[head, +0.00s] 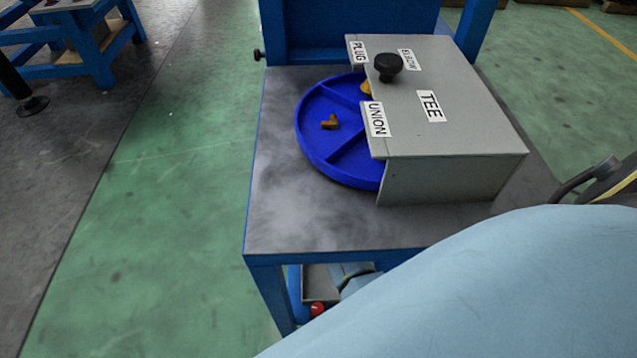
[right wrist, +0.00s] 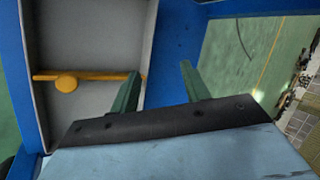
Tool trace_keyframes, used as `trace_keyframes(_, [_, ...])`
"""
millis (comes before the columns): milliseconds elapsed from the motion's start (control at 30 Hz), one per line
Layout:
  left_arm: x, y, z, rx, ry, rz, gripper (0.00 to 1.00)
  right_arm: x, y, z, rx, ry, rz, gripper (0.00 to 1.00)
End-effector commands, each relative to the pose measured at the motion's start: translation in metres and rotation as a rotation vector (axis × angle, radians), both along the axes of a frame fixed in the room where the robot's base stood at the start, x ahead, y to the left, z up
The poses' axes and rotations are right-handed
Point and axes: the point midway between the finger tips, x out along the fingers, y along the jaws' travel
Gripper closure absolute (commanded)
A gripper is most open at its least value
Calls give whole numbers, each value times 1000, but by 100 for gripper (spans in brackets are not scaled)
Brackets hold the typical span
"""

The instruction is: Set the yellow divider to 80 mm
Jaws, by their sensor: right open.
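The yellow divider (right wrist: 100,77) shows in the right wrist view as a thin bar across a grey open bin (right wrist: 85,35). A round yellow knob (right wrist: 66,84) sits on it, left of its middle. My right gripper (right wrist: 160,84) is open, with its two green fingers apart. Its left finger overlaps the right side of the bin in the picture, close to the divider's right end; I cannot tell whether they touch. Nothing shows between the fingers. I see no millimetre scale or reading. My left gripper is not in view.
In the head view a grey-topped blue stand (head: 290,225) carries a blue divided turntable (head: 312,150) with a brass fitting (head: 329,122). A labelled grey cover (head: 455,100) with a black knob (head: 388,66) hides part of it. A red knob (head: 317,309) shows below the top.

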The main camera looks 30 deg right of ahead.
Motion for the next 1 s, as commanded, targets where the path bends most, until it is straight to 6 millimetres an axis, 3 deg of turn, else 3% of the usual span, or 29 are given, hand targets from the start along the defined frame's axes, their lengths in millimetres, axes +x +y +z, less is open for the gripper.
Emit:
trace_keyframes(33, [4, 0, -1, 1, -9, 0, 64, 4, 15, -10, 113, -21, -70, 54])
trace_keyframes(200, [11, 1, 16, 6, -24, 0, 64, 13, 62, -12, 442, -44, -203, 54])
trace_keyframes(333, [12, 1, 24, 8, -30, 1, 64, 17, 83, -6, 581, -50, -233, 54])
trace_keyframes(567, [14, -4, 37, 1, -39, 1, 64, 19, 91, -13, 632, -49, -239, 54])
trace_keyframes(1000, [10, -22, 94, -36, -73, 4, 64, 18, 90, -64, 629, -48, -239, 54])
